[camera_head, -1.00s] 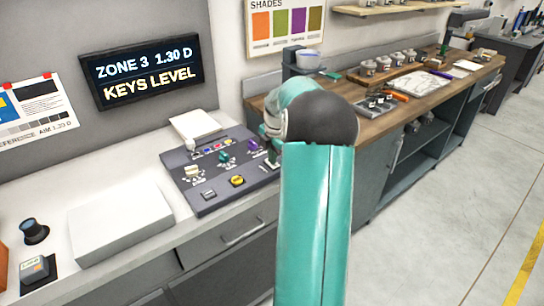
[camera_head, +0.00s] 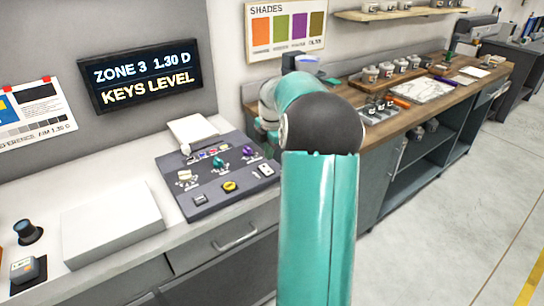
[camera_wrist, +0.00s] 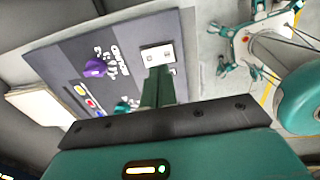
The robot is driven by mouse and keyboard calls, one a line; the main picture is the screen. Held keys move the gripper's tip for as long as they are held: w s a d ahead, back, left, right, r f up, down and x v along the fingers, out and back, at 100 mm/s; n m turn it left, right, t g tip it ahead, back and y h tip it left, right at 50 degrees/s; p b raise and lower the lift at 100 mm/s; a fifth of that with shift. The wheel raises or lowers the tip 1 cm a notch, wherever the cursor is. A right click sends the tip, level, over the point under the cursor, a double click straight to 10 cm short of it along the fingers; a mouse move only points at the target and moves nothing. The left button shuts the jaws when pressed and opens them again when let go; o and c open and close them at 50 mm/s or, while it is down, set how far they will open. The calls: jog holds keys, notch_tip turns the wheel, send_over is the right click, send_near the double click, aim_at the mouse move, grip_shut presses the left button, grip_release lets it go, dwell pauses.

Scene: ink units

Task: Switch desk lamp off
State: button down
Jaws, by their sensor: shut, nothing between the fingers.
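A dark grey control panel (camera_head: 215,205) lies on the white counter, with knobs, buttons and small switches. A small white plate with two dark marks (camera_head: 265,169), possibly a switch, is at its right side. In the wrist view the same panel (camera_wrist: 80,50) fills the upper left, and the white plate (camera_wrist: 158,55) lies just beyond my gripper (camera_wrist: 158,72). The gripper is shut and empty, its green fingers overlapping the plate's lower edge in the picture; contact cannot be told. In the head view my arm hides the fingers. I cannot identify a desk lamp with certainty.
Panel controls include a yellow button (camera_head: 229,186), a purple knob (camera_head: 248,151) and a green knob (camera_head: 218,163). A sign (camera_head: 140,75) reads "ZONE 3 1.30 D KEYS LEVEL". A white slab (camera_head: 112,222) lies left. A wooden bench (camera_head: 420,112) with jars stands right; floor is clear.

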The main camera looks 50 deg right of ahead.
notch_tip(320, 180, up, 9)
jog(key=shift+s+a, duration=0.35)
jog(key=shift+d, duration=0.1)
